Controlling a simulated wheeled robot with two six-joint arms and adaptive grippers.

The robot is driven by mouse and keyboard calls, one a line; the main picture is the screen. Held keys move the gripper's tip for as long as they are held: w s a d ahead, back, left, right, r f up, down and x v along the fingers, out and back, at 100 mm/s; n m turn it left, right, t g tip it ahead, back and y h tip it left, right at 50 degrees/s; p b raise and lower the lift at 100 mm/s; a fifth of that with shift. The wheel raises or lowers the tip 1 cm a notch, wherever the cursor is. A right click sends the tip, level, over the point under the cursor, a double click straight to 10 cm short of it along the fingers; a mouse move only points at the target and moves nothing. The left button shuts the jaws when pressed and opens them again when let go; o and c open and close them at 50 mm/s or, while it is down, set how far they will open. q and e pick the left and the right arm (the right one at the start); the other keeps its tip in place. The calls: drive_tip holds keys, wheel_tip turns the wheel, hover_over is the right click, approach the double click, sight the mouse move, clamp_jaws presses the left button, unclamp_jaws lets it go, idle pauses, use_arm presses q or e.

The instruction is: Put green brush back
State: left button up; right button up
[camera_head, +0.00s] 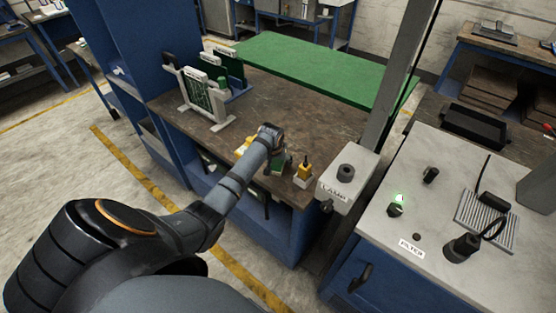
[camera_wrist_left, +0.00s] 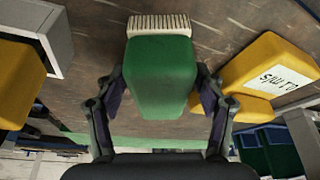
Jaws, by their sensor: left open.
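The green brush (camera_wrist_left: 162,78) has a green block body with pale bristles along one edge. In the left wrist view it sits between the two fingers of my left gripper (camera_wrist_left: 159,92), which are apart on either side of it. I cannot tell whether the fingers touch it. In the head view my left gripper (camera_head: 270,157) is over the front of the wooden workbench, and my wrist hides most of it. A bit of green (camera_head: 283,161) shows beside it. My right gripper is not in view.
A yellow labelled block (camera_wrist_left: 268,72) lies close on the right in the wrist view. In the head view, a yellow item (camera_head: 304,171) and a grey lamp box (camera_head: 345,177) stand right of the gripper. A circuit-board rack (camera_head: 205,97) stands at the back left. The bench middle is clear.

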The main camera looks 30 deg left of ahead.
use_arm(q)
drive_tip(key=v, duration=1.2)
drive_tip(key=shift+r+b, duration=0.15)
drive_tip(key=shift+b, duration=0.2)
drive_tip(key=s+d+f+m, duration=0.25)
drive_tip(key=s+d, duration=0.35)
drive_tip(key=s, duration=0.6)
drive_tip(key=s+d+f+m, duration=0.2)
drive_tip(key=s+d+f, duration=0.25)
drive_tip(key=s, duration=0.85)
wheel_tip(320, 180, down, 27)
drive_tip(key=s+a+g, duration=0.2)
drive_tip(key=s+a+f+g, duration=0.1)
drive_tip(key=s+f, duration=1.4)
drive_tip(key=s, duration=0.3)
drive_tip(key=shift+f+h+b, duration=0.3)
drive_tip(key=shift+f, duration=0.1)
